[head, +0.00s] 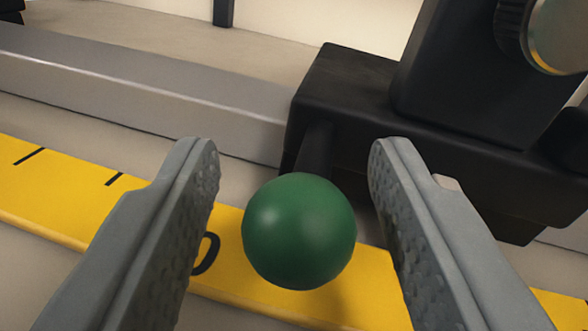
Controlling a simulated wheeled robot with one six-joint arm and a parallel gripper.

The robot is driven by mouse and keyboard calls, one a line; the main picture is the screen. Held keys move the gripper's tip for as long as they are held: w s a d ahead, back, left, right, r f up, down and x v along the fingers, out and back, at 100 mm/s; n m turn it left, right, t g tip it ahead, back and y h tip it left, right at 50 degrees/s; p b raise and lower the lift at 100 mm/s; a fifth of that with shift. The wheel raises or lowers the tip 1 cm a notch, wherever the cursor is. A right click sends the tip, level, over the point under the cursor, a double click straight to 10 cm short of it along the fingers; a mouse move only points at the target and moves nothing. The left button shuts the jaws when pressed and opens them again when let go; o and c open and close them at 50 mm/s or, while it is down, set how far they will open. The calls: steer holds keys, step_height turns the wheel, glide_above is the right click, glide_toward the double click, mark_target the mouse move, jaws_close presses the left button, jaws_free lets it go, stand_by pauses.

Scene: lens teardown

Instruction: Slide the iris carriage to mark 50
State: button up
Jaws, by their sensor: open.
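The black carriage (335,95) sits on a grey rail (150,92) at the right of the view. A green ball knob (298,232) sticks out from its front on a short dark stem. My gripper (295,150) is open, with one grey finger on each side of the knob and a gap on both sides. A yellow scale strip (70,195) with black ticks runs below the rail. A curved black digit, perhaps a 0, shows partly beside the left finger; the rest of the number is hidden. I cannot read the carriage's mark.
A black upright block (465,75) with a round metal-faced knob (560,35) stands on the carriage. The rail is bare to the left of the carriage. A thin dark post (223,12) shows at the top, behind the rail.

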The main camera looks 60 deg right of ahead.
steer(key=shift+c, duration=0.5)
jaws_close()
steer(key=w+a, duration=0.1)
steer(key=w, duration=0.2)
steer(key=w+a, duration=0.1)
steer(key=w, duration=0.2)
steer(key=w+a, duration=0.1)
steer(key=w, duration=0.2)
steer(key=shift+a, duration=0.35)
steer(key=shift+o, duration=0.5)
jaws_free()
steer(key=shift+s+a, duration=0.1)
steer(key=shift+a, duration=0.05)
steer(key=v, duration=1.7)
